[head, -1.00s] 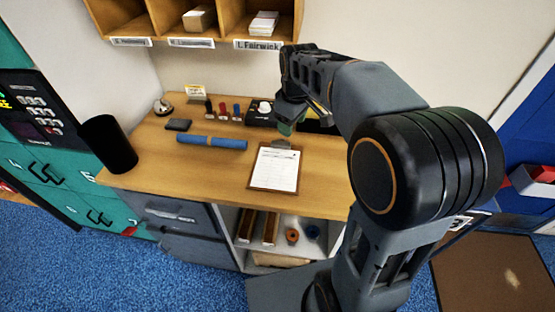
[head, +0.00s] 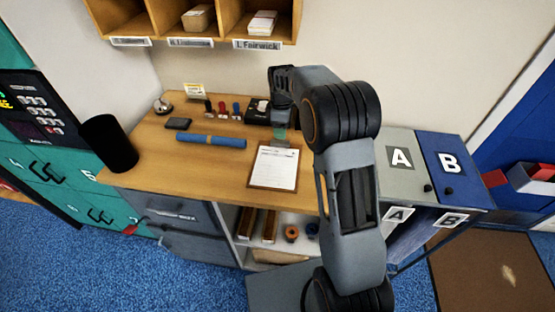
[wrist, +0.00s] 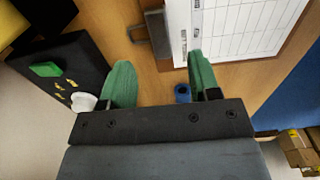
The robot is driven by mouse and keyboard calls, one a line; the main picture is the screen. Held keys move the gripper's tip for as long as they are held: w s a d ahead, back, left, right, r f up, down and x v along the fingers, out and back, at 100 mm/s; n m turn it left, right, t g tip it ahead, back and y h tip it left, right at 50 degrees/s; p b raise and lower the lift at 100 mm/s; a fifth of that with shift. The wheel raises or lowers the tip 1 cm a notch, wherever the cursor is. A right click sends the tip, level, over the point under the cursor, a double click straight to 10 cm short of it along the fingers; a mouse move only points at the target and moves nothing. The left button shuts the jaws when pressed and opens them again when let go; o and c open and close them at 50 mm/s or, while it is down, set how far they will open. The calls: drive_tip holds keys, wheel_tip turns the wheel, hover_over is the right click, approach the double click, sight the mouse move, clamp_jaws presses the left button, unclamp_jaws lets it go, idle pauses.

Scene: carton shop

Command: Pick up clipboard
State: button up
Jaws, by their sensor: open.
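The clipboard (head: 274,168) lies flat on the wooden counter near its front edge, with a white ruled sheet on a brown board. In the wrist view the clipboard's sheet (wrist: 245,25) is at the top, and its grey metal clip (wrist: 155,35) lies just beyond my fingertips. My gripper (head: 280,132) points down over the counter at the clip end of the clipboard. Its two green fingers (wrist: 160,75) are apart with nothing held between them. The arm partly hides the counter to the right of the clipboard.
A blue roll (head: 211,141) lies left of the clipboard, with several stamps (head: 222,108) behind it. A black tray (wrist: 62,75) is beside my gripper. A small blue object (wrist: 182,93) shows near the right finger. Bins A (head: 400,165) and B (head: 455,168) stand right.

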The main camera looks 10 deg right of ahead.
sight(280, 142)
drive_tip(key=shift+a+f+p, duration=0.15)
drive_tip(key=shift+f+p, duration=0.45)
drive_tip(key=shift+f, duration=2.6)
drive_tip(key=shift+c, duration=0.4)
clamp_jaws()
drive_tip(key=shift+r, duration=0.1)
